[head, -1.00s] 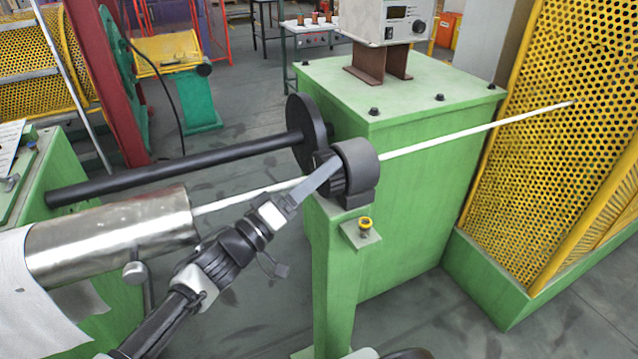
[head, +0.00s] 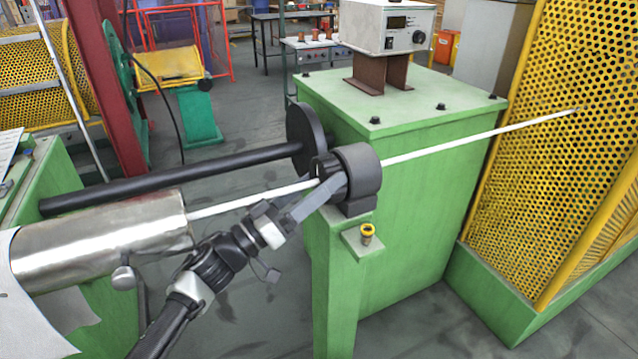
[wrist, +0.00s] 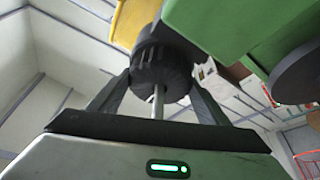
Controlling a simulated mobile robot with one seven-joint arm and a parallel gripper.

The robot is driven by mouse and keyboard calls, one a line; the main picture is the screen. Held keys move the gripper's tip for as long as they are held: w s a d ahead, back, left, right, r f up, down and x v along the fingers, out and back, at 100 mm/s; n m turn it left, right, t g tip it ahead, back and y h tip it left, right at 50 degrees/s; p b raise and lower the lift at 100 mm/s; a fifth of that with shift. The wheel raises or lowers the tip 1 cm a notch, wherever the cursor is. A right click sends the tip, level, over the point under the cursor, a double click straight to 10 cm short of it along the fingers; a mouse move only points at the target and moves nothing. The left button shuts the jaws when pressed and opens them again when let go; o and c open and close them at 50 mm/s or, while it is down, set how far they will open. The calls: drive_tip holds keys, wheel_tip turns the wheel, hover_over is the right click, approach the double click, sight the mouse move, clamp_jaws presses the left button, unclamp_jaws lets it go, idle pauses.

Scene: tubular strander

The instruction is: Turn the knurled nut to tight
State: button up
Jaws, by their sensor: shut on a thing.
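The dark grey knurled nut (wrist: 163,68) shows its ribbed rim in the wrist view, between the two fingers of my gripper (wrist: 161,88). In the head view the nut (head: 322,164) sits on the left face of a dark round holder (head: 364,178) on top of a green post. My gripper (head: 330,189) reaches it from the lower left and is shut on it, one finger lying across its front. The finger hides part of the nut. A thin pale rod (head: 450,143) runs through the nut and holder. I see no mark showing how tight the nut is.
A shiny metal cylinder (head: 100,240) with a side handle stands left, close to my arm. A black bar with a disc (head: 306,140) runs behind the rod. A green cabinet (head: 430,190) and yellow mesh guard (head: 570,130) stand right. A small yellow-topped fitting (head: 367,233) is below the holder.

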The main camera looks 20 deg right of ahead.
drive_tip(key=o, duration=1.1)
drive_tip(key=shift+c, duration=0.2)
drive_tip(key=shift+a, duration=0.1)
drive_tip(key=v, duration=0.7)
drive_tip(key=shift+s+a+f, duration=0.1)
drive_tip(key=shift+a, duration=0.05)
